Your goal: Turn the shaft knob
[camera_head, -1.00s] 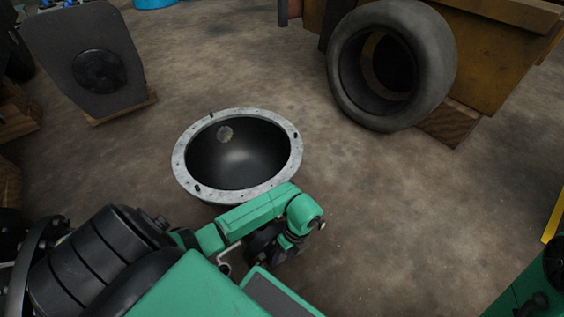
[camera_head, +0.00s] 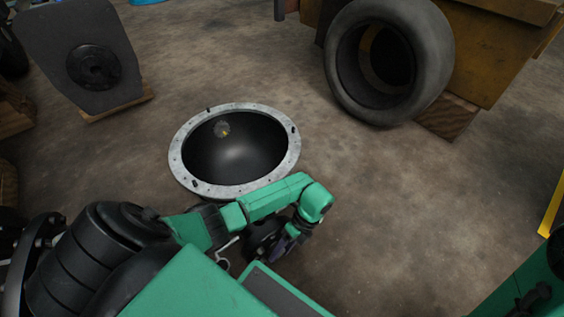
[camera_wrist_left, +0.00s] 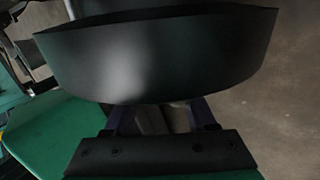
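I cannot make out the shaft knob for certain in either view. A black bowl-shaped housing with a pale metal rim (camera_head: 181,170) sits on the floor in the head view. A small round grey and yellowish spot (camera_head: 222,129) shows on its inner wall. My left gripper (camera_head: 287,242) is at the end of the green arm, low and just right of the housing, mostly hidden by the arm. In the left wrist view, a dark curved band (camera_wrist_left: 160,55) crosses in front of the gripper fingers (camera_wrist_left: 160,118) and hides their tips. My right gripper is out of view.
A tire (camera_head: 434,85) leans by a brown metal body (camera_head: 490,60) at the back right. A grey panel with a black disc (camera_head: 90,25) stands on wood at the back left. A yellow bar (camera_head: 552,208) is at the right edge. The floor between is clear.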

